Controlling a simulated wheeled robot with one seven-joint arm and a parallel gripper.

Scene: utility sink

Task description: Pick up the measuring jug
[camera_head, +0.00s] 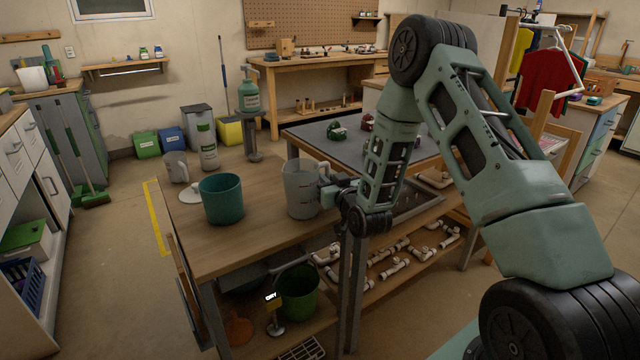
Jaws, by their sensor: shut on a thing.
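A grey translucent measuring jug (300,192) is upright at the right part of the wooden worktop (235,240), close to the sink side. My gripper (328,190) reaches in from the right and is shut on the jug at its right side, where the handle is. The fingertips are small and partly hidden. I cannot tell whether the jug's base touches the worktop or is just above it. A second, smaller grey jug (176,167) stands at the back left of the worktop.
A teal bucket (221,200) stands left of the held jug. White pipe pieces (392,262) and a green bucket (298,295) lie below. The worktop's front left is clear.

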